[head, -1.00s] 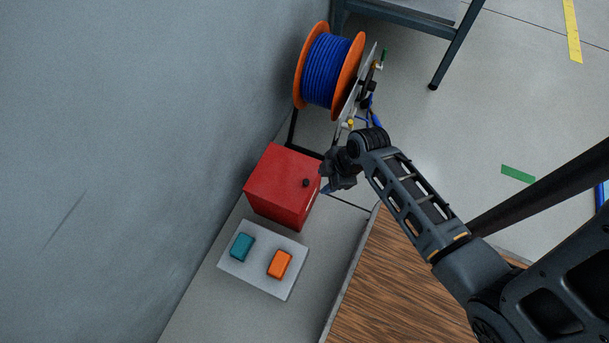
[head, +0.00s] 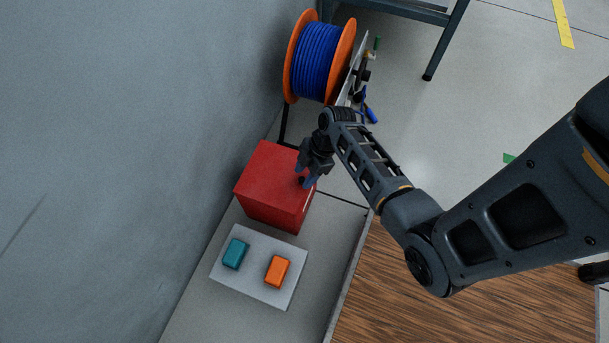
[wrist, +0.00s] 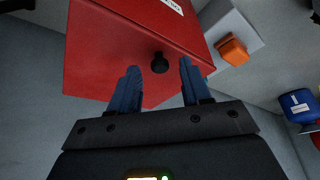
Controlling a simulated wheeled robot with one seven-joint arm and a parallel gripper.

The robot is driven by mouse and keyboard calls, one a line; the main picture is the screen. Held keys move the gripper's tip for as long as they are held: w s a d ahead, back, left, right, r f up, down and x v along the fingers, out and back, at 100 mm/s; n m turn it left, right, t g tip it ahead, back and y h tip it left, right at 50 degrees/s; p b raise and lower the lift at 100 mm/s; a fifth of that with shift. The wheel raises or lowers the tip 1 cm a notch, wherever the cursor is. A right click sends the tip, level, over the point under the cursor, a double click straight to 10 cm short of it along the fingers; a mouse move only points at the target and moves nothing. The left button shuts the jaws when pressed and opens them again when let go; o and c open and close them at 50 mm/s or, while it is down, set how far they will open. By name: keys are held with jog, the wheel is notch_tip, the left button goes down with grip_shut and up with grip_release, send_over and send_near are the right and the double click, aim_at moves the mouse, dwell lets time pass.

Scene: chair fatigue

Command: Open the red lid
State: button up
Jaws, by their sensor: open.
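The red box with its red lid (head: 268,172) stands against the grey wall, and the lid looks shut. A small black knob (wrist: 160,63) sits on the lid near its edge. My gripper (head: 305,181) is over the box's right side at the knob, which it partly hides in the head view. In the wrist view my gripper (wrist: 159,72) is open, with one blue finger on each side of the knob and nothing held. The knob shows between and slightly beyond the fingertips. I cannot tell whether either finger touches it.
A white board (head: 258,287) with a teal block (head: 236,254) and an orange block (head: 277,271) lies in front of the box. A blue cable reel (head: 319,61) with orange flanges stands behind it. A wooden surface (head: 440,295) is at the lower right.

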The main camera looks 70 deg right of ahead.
jog(key=shift+w+a+f, duration=0.1)
jog(key=shift+f, duration=0.15)
grip_shut()
dwell(0.3)
